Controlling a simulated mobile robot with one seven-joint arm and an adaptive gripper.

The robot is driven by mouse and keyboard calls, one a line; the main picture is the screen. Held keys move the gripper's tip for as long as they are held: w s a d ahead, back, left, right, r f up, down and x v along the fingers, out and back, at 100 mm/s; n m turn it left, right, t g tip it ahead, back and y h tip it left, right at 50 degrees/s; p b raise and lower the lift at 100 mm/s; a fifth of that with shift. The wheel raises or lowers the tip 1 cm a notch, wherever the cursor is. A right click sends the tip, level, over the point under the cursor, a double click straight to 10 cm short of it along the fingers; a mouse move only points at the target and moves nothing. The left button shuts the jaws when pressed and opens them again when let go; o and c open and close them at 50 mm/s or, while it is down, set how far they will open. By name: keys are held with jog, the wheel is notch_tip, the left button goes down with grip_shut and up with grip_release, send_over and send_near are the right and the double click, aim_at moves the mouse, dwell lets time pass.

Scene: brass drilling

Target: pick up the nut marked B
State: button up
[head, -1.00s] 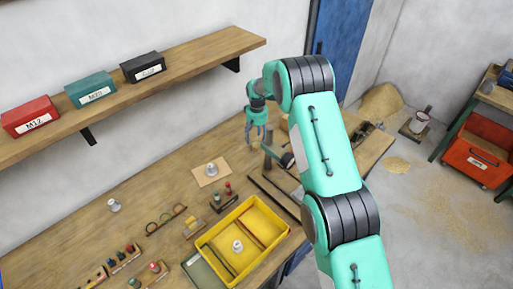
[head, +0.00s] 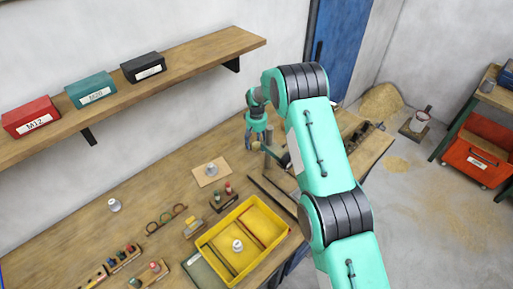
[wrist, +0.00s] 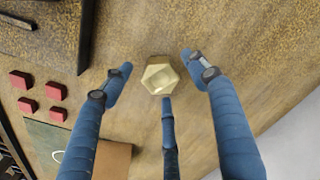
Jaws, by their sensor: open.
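A brass hexagonal nut (wrist: 160,75) lies on the wooden bench top in the wrist view, and I cannot read any letter on it. My gripper (wrist: 158,84) has three blue fingers spread open around the nut, with bare bench between the nut and the two side fingers. The third finger's tip is just below the nut in the picture; I cannot tell whether it touches. In the head view my gripper (head: 257,137) hangs low over the back right part of the bench. I cannot make out the nut in the head view.
In the wrist view several red blocks (wrist: 55,91) and a dark bar (wrist: 86,38) lie to the left, and a brown board (wrist: 113,160) lies below. A yellow tray (head: 213,239) stands nearer on the bench. A shelf (head: 200,54) runs along the wall.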

aim_at(256, 144)
grip_shut()
jog(key=shift+r, duration=0.1)
notch_tip(256, 144, up, 10)
dwell(0.8)
dwell(0.5)
